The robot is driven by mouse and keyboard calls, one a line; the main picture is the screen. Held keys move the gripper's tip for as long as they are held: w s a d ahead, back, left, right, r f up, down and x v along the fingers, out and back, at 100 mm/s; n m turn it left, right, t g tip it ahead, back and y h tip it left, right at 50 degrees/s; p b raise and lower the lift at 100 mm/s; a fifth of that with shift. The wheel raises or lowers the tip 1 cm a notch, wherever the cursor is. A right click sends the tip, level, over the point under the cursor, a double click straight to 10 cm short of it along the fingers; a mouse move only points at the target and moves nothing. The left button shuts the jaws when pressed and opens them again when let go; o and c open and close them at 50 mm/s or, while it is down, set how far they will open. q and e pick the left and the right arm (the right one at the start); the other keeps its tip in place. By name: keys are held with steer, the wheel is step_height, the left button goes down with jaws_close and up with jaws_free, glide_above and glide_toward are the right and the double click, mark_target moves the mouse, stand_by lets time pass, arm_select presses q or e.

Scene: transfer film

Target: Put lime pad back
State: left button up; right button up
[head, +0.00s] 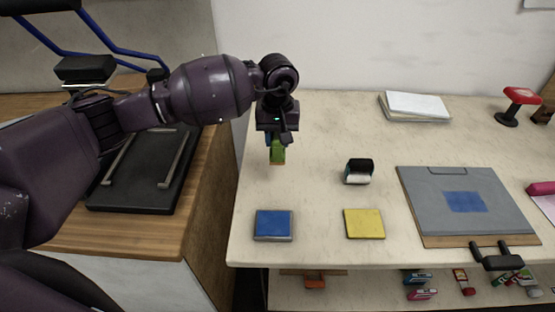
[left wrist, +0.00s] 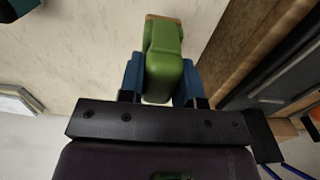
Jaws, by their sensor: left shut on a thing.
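The lime pad (head: 278,153) is a small rounded green block with a tan lower end. My left gripper (head: 277,138) is shut on it and holds it above the left part of the pale table, pointing down. In the left wrist view the lime pad (left wrist: 163,55) sits between the blue fingers of the gripper (left wrist: 161,82), its tan end away from the palm. Its underside is hidden.
A blue square pad (head: 273,225) and a yellow square pad (head: 364,223) lie near the table's front edge. A black-and-white thing (head: 358,171), a grey board (head: 440,195) and a paper stack (head: 415,106) stand right. A black press (head: 150,165) is left. The table's left middle is clear.

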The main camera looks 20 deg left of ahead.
arm_select(q)
step_height(320, 180, down, 8)
steer(key=shift+f+p, duration=0.15)
steer(key=shift+p, duration=0.25)
steer(key=shift+f, duration=0.1)
steer(key=o, duration=0.5)
steer(key=shift+f+b, duration=0.1)
steer(key=shift+b, duration=0.2)
steer(key=shift+c, duration=0.2)
steer(key=o, duration=0.5)
steer(key=shift+c, duration=0.2)
